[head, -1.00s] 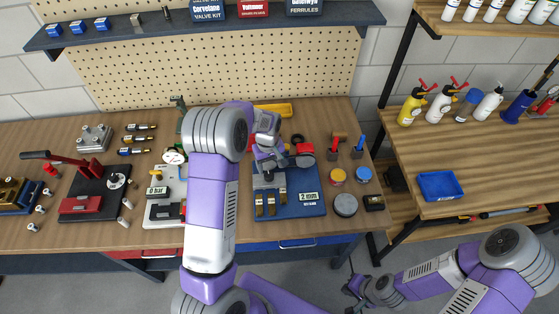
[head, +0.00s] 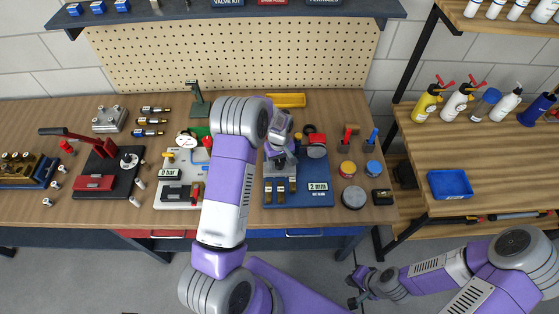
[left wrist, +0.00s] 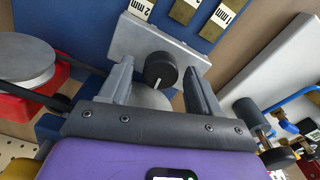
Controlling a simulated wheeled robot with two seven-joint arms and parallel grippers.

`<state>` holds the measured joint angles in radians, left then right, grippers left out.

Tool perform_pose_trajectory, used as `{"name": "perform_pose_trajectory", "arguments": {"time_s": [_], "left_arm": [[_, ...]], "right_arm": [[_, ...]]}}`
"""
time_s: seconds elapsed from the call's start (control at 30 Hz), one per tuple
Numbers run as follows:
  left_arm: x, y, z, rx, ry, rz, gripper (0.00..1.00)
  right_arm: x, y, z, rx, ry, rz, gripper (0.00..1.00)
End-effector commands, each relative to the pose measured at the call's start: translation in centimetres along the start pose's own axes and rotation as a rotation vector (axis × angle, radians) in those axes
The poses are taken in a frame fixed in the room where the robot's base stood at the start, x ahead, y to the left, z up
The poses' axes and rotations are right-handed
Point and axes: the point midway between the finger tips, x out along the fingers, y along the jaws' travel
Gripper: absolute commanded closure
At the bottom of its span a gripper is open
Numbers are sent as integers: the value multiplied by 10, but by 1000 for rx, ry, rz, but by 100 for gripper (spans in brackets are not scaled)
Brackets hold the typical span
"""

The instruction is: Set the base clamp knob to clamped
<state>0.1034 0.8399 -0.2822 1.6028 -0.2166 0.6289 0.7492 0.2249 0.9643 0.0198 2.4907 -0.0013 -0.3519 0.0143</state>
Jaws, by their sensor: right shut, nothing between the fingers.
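In the left wrist view a round black knob (left wrist: 161,69) with a white pointer line sits on a grey metal block (left wrist: 138,40) on a blue base. The pointer line runs toward the bottom of that view. My left gripper (left wrist: 157,80) is open, its two fingers on either side of the knob, with a visible gap at each side. In the head view my left gripper (head: 280,156) is over the blue base plate (head: 312,200) marked "2 mm", hiding the knob there. My right gripper (head: 354,288) is shut and empty, low in front of the bench.
Brass gauges (head: 280,190) lie on the blue plate's front. A grey disc (head: 354,197) and red and blue-lidded pots stand to its right. A pale fixture with a "0 bar" display (head: 169,173) stands to its left. A blue tray (head: 450,184) sits on the right-hand bench.

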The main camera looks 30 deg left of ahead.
Motion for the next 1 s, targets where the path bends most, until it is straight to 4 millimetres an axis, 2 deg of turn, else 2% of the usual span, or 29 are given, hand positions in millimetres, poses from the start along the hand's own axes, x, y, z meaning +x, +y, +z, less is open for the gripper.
{"name": "perform_pose_trajectory", "arguments": {"time_s": [0.03,0.33,0.63,0.9,0.93,1.0], "left_arm": [[0,0,0,0,0,0,46],[0,0,0,0,0,0,91],[1,0,0,123,-1,0,91],[0,0,0,134,-1,-1,91],[0,0,0,134,-1,-1,57],[0,0,0,134,-1,-1,47]], "right_arm": [[0,0,0,0,0,0,100],[0,0,0,0,0,0,100],[9,4,0,0,0,0,100],[8,3,0,0,0,0,100],[8,3,0,0,0,0,100],[8,3,0,0,0,0,100]]}}
